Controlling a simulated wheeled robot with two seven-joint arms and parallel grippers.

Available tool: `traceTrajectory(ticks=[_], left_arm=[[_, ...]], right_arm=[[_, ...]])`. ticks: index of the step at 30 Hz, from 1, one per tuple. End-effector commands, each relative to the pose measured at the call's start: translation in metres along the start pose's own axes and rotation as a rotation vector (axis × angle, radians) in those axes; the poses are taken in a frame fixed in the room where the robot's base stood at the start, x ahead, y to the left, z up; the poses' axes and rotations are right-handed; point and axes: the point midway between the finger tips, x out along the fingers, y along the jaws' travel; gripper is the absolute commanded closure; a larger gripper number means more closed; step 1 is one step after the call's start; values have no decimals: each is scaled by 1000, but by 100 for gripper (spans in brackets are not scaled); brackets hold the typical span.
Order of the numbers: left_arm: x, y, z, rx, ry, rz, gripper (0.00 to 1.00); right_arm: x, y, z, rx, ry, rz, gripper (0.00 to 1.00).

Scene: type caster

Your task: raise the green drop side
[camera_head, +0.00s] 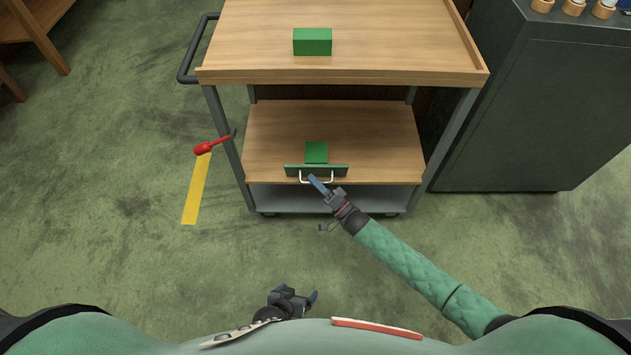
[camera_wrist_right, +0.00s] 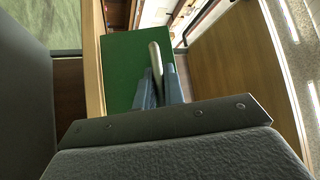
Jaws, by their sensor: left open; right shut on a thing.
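The green drop side (camera_head: 297,170) is a narrow panel at the front edge of the cart's lower shelf (camera_head: 380,145). A pale bar handle (camera_head: 302,179) is on its front. My right gripper (camera_head: 317,183) is shut on the handle. In the right wrist view the handle (camera_wrist_right: 155,62) is between the fingers (camera_wrist_right: 158,85), with a green face (camera_wrist_right: 122,65) beside it. My left gripper (camera_head: 302,297) is open and empty, low in the head view, well apart from the cart.
One green block (camera_head: 316,150) is on the lower shelf behind the panel, another (camera_head: 312,41) on the cart's top (camera_head: 400,45). A red lever (camera_head: 212,146) is by the left post, near a yellow floor strip (camera_head: 196,190). A dark cabinet (camera_head: 530,120) stands right.

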Motion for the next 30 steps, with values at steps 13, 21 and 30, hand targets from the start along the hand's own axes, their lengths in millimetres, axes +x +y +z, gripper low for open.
traceTrajectory(ticks=[13,21,30], left_arm=[[-19,7,-15,1,-3,3,10],[-28,9,-25,2,0,4,10],[-29,9,-26,2,-4,3,10]], right_arm=[[10,-5,-12,97,1,99,100],[17,-4,-18,133,1,136,100],[20,-3,-21,133,2,135,100]])
